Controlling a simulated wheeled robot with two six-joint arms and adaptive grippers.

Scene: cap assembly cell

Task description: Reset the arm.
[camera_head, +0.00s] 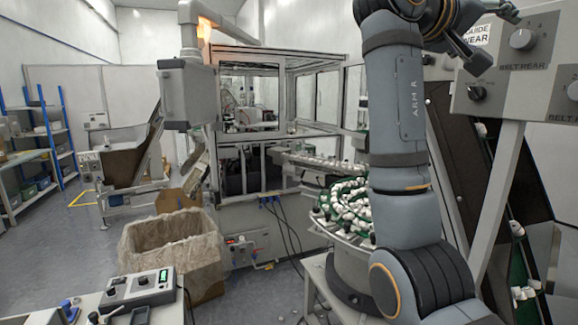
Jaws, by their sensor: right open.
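My right arm (398,110), marked ARM R, rises from the lower right and bends over at the top of the head view. My right gripper (494,38) is at the upper right, in front of the grey control panel (500,92). Its dark fingers are spread apart with nothing between them. One finger overlaps the panel in the picture, and I cannot tell whether it touches. A BELT REAR knob (522,39) is just right of the gripper, and another black knob (477,94) is below it. My left gripper is not in view.
A round feeder (347,207) with white and green caps stands behind my right arm. A lined box (172,252) stands on the floor at left. A control box (138,289) sits on the front-left table. A framed machine (272,120) fills the middle; open floor lies left.

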